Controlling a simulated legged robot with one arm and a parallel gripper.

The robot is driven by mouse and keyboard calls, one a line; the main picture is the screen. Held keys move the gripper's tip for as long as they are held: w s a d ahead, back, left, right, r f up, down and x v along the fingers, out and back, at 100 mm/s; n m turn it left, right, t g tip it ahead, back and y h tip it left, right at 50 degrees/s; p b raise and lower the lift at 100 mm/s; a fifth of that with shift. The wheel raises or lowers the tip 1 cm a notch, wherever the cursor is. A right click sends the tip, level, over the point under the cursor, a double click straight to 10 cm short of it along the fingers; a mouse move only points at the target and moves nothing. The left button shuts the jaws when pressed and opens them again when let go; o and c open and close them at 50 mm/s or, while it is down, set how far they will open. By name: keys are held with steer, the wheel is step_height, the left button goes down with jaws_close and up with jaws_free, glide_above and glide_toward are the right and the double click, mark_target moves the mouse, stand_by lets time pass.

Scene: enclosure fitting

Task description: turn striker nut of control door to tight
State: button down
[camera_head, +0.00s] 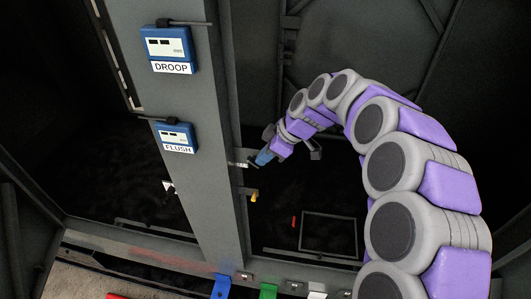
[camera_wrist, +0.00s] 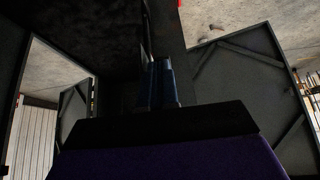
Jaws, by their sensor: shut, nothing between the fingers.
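My gripper (camera_head: 265,157) is at the end of my purple and grey arm, beside the right edge of the grey post (camera_head: 205,120). Its blue fingers are together with nothing between them; they also show in the wrist view (camera_wrist: 160,84). A small pale metal fitting (camera_head: 238,164) sticks out of the post just left of the fingertips. I cannot tell whether it is the striker nut, or whether the fingers touch it. A yellow-brown piece (camera_head: 254,196) is on the post's edge just below the gripper.
Blue boxes labelled DROOP (camera_head: 169,49) and FLUSH (camera_head: 175,137) are on the post, each with a dark bar at its top. Blue (camera_head: 221,287) and green (camera_head: 268,291) pieces are along the bottom ledge. Dark open bays lie on both sides of the post.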

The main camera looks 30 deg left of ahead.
steer(key=shift+s+f+y+b, duration=0.1)
steer(key=shift+f+y+b, duration=0.25)
steer(key=shift+b, duration=0.7)
steer(key=f+g+y+b, duration=0.1)
steer(key=y+b, duration=0.2)
steer(key=b, duration=0.4)
steer(key=f+g+y+b, duration=0.1)
steer(key=y+b, duration=0.1)
steer(key=b, duration=0.6)
steer(key=f+g+y+b, duration=0.1)
steer(key=y+b, duration=0.2)
steer(key=b, duration=0.5)
steer(key=shift+d+y, duration=0.2)
steer(key=shift+y, duration=0.15)
steer(key=shift+r+y+b, duration=0.15)
steer(key=shift+y+b, duration=0.15)
steer(key=shift+b, duration=0.15)
